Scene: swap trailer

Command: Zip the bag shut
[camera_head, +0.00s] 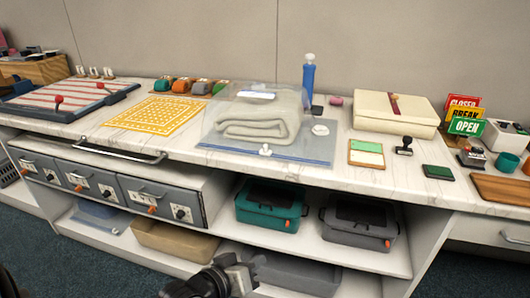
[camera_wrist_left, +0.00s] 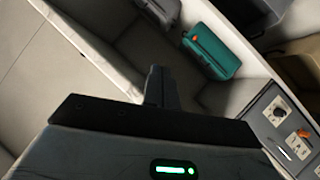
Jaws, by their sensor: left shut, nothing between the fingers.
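A clear bag (camera_head: 232,104) with a folded pale cloth (camera_head: 258,122) inside lies on the counter in the middle of the head view. A blue band (camera_head: 305,156) runs along its front edge, with a small white piece (camera_head: 265,150) on it that looks like the zip slider. Whether the zip is open or closed along the band is too small to tell. My left gripper (camera_head: 243,272) is low in front of the counter, below and apart from the bag. Its fingers (camera_wrist_left: 160,86) are shut and empty in the left wrist view. My right gripper is not in view.
The counter (camera_head: 345,183) carries a yellow patterned mat (camera_head: 156,114), a blue bottle (camera_head: 309,76), a cream box (camera_head: 397,111) and a green-and-white pad (camera_head: 366,152) around the bag. Grey drawers (camera_head: 160,196) and shelves with a teal case (camera_head: 270,203) and grey case (camera_head: 360,222) are below.

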